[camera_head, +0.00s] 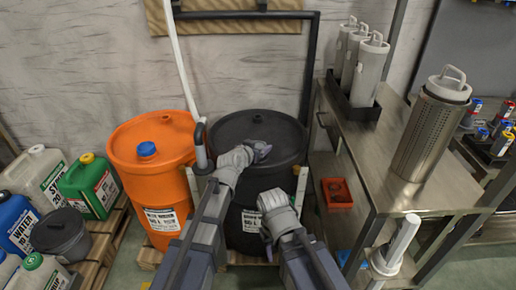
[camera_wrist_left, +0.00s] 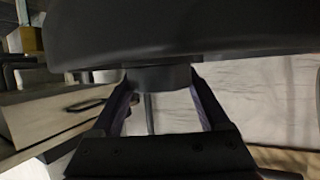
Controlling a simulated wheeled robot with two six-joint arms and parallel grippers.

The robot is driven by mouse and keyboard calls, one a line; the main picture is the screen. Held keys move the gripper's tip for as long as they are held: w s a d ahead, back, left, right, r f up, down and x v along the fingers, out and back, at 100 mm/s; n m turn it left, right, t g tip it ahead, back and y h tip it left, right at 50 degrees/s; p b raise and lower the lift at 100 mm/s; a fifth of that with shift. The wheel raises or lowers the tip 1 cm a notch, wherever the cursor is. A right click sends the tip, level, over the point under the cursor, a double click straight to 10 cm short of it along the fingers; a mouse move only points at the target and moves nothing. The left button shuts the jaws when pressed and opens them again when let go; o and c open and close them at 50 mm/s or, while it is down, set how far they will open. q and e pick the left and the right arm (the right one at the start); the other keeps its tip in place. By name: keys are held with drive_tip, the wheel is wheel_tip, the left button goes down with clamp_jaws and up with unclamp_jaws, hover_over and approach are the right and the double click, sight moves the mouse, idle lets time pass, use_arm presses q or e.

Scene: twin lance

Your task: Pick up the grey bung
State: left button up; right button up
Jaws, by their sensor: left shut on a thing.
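The black drum (camera_head: 228,127) stands upright in the middle of the head view. My left gripper (camera_head: 264,150) is over its lid. In the left wrist view, a dark round stub that looks like the grey bung (camera_wrist_left: 158,78) is between the fingers of the left gripper (camera_wrist_left: 160,85), which is shut on it. The dark mass of the drum (camera_wrist_left: 190,30) fills the top of that view, touching the bung. In the head view the bung is hidden by the gripper. My right gripper (camera_head: 267,240) is lower, in front of the drum; its jaw opening is unclear.
An orange drum (camera_head: 128,140) with a blue bung (camera_head: 147,149) stands to the left. Jerrycans (camera_head: 90,185) and a dark bucket (camera_head: 62,235) are further left.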

sight(258, 146)
use_arm(q)
wheel_tip(258, 146, up, 10)
drive_tip(key=p, duration=1)
